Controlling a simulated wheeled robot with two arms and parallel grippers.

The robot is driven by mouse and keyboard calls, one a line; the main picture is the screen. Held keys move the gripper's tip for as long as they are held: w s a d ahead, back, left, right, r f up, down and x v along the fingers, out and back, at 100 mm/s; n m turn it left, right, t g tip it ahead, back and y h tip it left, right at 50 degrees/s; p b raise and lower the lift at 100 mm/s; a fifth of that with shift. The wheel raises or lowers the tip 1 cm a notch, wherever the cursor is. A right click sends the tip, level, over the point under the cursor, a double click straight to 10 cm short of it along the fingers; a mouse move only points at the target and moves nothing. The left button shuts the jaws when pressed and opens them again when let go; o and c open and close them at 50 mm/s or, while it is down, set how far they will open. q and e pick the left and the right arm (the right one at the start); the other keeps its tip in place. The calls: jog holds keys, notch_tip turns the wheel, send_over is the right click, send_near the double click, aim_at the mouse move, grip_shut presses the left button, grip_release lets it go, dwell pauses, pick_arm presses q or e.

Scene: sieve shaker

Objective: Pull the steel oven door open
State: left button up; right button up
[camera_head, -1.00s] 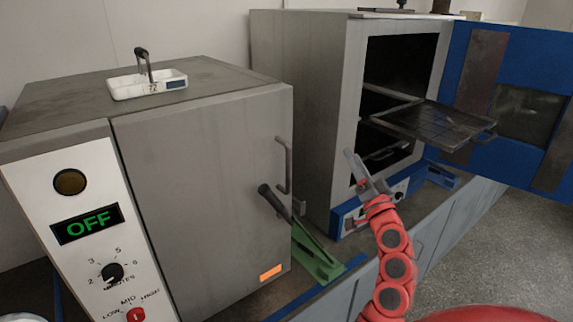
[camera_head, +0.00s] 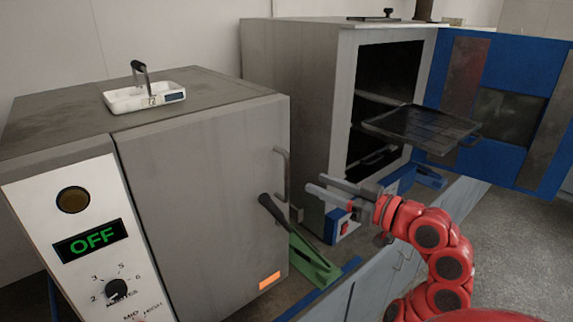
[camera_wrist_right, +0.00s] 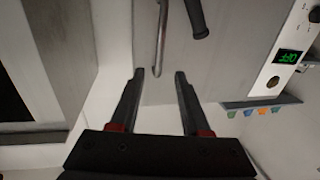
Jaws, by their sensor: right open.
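The steel oven door (camera_head: 215,190) is shut on the grey oven at left. Its vertical bar handle (camera_head: 283,176) is near the door's right edge. In the right wrist view the handle (camera_wrist_right: 161,38) shows as a thin bar with its end close to the space between my fingertips. My right gripper (camera_head: 318,188) is open and empty, its fingers pointing left toward the handle and apart from it. It also shows in the right wrist view (camera_wrist_right: 160,74), with the door (camera_wrist_right: 225,65) beyond. My left gripper is not in view.
A black-handled lever on a green base (camera_head: 310,262) stands right of the oven. A second oven (camera_head: 300,95) has its blue door (camera_head: 550,120) open and a rack (camera_head: 420,125) sticking out. A white tray (camera_head: 118,101) sits on the steel oven.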

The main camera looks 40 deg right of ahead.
jog(key=p, duration=0.3)
send_over(287, 200)
jog(key=shift+d+r, duration=0.1)
jog(key=shift+d, duration=0.1)
jog(key=shift+w, duration=0.3)
grip_shut()
dwell(0.9)
